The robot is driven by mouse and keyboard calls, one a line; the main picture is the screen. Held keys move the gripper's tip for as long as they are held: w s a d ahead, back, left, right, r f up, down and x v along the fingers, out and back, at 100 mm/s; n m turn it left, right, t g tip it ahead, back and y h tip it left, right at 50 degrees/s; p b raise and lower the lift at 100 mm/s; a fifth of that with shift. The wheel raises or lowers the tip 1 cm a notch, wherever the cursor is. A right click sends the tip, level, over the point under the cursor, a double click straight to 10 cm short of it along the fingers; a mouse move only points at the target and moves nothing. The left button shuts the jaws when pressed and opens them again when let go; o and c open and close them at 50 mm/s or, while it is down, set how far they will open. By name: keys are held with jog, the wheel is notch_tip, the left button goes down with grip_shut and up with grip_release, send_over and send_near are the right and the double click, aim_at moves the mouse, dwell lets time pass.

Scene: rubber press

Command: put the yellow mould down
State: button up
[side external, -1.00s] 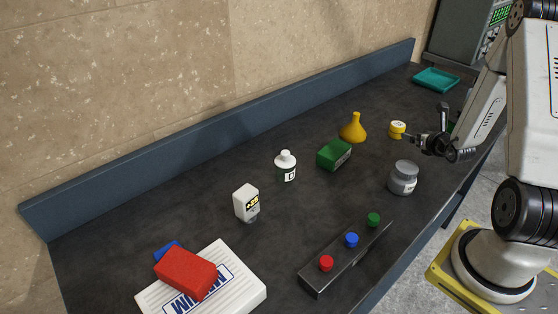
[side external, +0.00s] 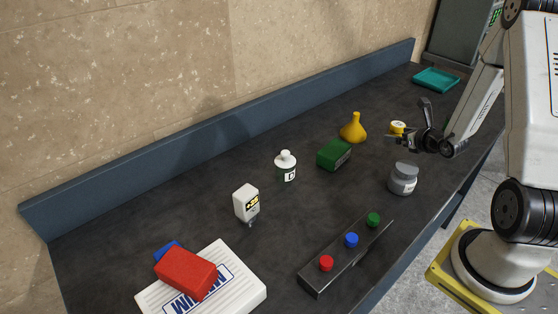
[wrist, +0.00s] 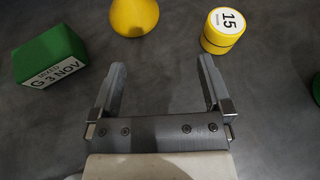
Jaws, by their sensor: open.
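My gripper (side external: 405,118) is open and empty, above the bench; its two spread fingers (wrist: 160,68) show in the wrist view with bare dark surface between them. A yellow cylinder with a white top marked 15 (wrist: 225,28) sits upright on the bench, beyond and to the right of the right finger. In the side view this cylinder (side external: 397,126) is partly hidden by my gripper. A yellow flask-shaped thing (side external: 353,129) stands to its left and shows ahead of the fingers in the wrist view (wrist: 134,14). I cannot tell which yellow thing is the mould.
A green labelled block (side external: 333,154) lies left of my gripper, and a grey jar (side external: 403,178) stands in front. A white bottle (side external: 285,167), a white meter (side external: 246,203) and a button box (side external: 345,258) are farther left. A teal tray (side external: 436,79) lies at the back.

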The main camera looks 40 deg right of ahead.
jog(key=w+a+r+n+g+y, duration=0.1)
jog(key=a+n+y, duration=0.4)
jog(key=a, duration=0.4)
jog(key=w+a+r+n+g+y, duration=0.1)
jog(key=a+n+g+y, duration=0.15)
jog(key=a+n, duration=0.45)
jog(key=s+a+r+n+g+h, duration=0.2)
jog(key=a+n, duration=0.5)
jog(key=n, duration=0.6)
jog(key=s+a+r+n+g+h, duration=0.1)
jog(key=s+a+n+g, duration=0.3)
jog(key=n, duration=0.9)
jog(key=s+a+r, duration=0.1)
jog(key=s+a, duration=0.1)
jog(key=a, duration=0.1)
jog(key=shift+r+n+h, duration=0.35)
jog(key=shift+n, duration=0.05)
